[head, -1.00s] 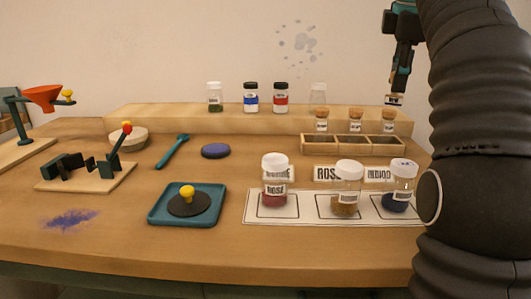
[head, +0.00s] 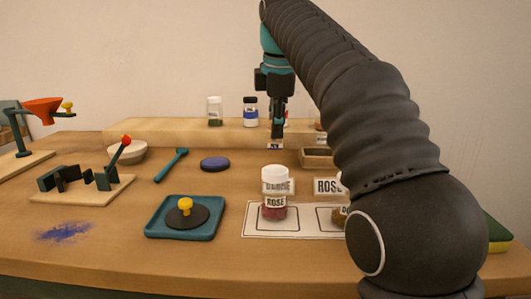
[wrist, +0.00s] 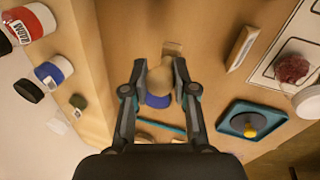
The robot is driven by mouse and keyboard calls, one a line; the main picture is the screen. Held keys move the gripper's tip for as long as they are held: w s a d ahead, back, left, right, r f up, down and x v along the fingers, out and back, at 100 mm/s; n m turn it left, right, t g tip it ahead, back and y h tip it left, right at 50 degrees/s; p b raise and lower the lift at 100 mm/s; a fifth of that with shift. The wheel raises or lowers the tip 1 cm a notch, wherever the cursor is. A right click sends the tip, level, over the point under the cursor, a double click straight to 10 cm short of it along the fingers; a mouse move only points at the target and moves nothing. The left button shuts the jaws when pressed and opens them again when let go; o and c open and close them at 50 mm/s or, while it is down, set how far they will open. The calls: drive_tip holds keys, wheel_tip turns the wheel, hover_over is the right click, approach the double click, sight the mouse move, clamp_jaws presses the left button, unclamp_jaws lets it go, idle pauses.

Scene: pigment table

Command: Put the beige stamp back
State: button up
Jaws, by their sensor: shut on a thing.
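My gripper (head: 277,132) hangs above the table near the back ledge, left of the wooden rack. It is shut on a beige stamp (wrist: 160,76), whose rounded body shows between the fingers in the wrist view (wrist: 158,88). In the head view only the stamp's pale lower end with a dark band (head: 275,147) shows below the fingertips. The three-compartment rack (head: 316,158) shows only its left end. The rest of it is hidden behind my arm.
A round blue pad (head: 214,163) lies left of my gripper. A teal tray (head: 160,231) lies front left. Green (head: 214,122) and blue (head: 250,122) jars stand on the back ledge (head: 150,133).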

drive_tip(key=shift+a+f, duration=0.4)
drive_tip(key=shift+a, duration=0.2)
drive_tip(key=shift+a+f, duration=0.35)
drive_tip(key=shift+a, duration=0.2)
drive_tip(key=shift+f+b, duration=1.05)
drive_tip(key=shift+f, duration=0.9)
drive_tip(key=o, duration=0.9)
drive_tip(key=shift+f, duration=0.1)
drive_tip(key=p+v, duration=0.4)
drive_tip(key=v, duration=0.8)
